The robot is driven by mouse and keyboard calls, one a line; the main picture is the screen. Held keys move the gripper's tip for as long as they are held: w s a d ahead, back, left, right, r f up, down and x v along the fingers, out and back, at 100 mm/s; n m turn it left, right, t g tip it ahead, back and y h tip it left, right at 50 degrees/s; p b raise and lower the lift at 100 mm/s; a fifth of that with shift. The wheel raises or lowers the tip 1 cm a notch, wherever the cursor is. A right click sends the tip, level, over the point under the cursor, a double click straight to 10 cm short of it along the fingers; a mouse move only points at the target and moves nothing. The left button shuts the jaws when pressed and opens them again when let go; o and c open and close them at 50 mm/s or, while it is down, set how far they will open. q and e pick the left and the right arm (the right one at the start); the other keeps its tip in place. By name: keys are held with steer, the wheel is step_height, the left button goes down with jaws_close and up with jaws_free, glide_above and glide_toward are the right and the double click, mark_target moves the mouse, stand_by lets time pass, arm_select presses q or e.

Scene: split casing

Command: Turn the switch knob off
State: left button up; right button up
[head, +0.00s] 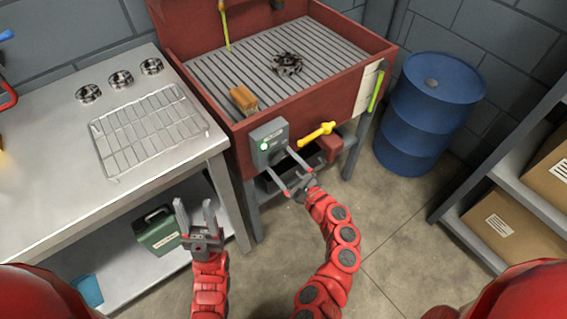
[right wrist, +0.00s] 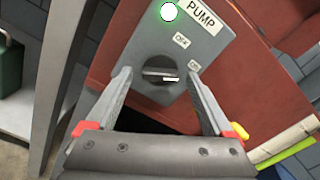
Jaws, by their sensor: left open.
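The switch box (head: 269,141) is a grey box on the front of the red wash basin. Its lamp glows green. My right gripper (head: 280,166) is open in front of the box. In the right wrist view its fingers (right wrist: 158,74) stand on either side of the knob, apart from it. My left gripper (head: 195,205) is open and empty, low left of the basin.
A yellow valve handle (head: 317,133) sticks out just right of the box. A wooden-looking brush (head: 243,99) lies on the basin grate. A steel bench (head: 60,185) with a wire rack stands left, a blue drum (head: 428,105) right. The floor between is clear.

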steer(key=c, duration=1.3)
steer(key=n+b, duration=0.9)
steer(key=shift+f+n+b, duration=0.15)
steer(key=shift+n+b, duration=0.15)
steer(key=shift+n, duration=0.1)
steer(key=shift+n+b, duration=0.85)
steer(key=shift+n, duration=0.15)
steer(key=o, duration=1.4)
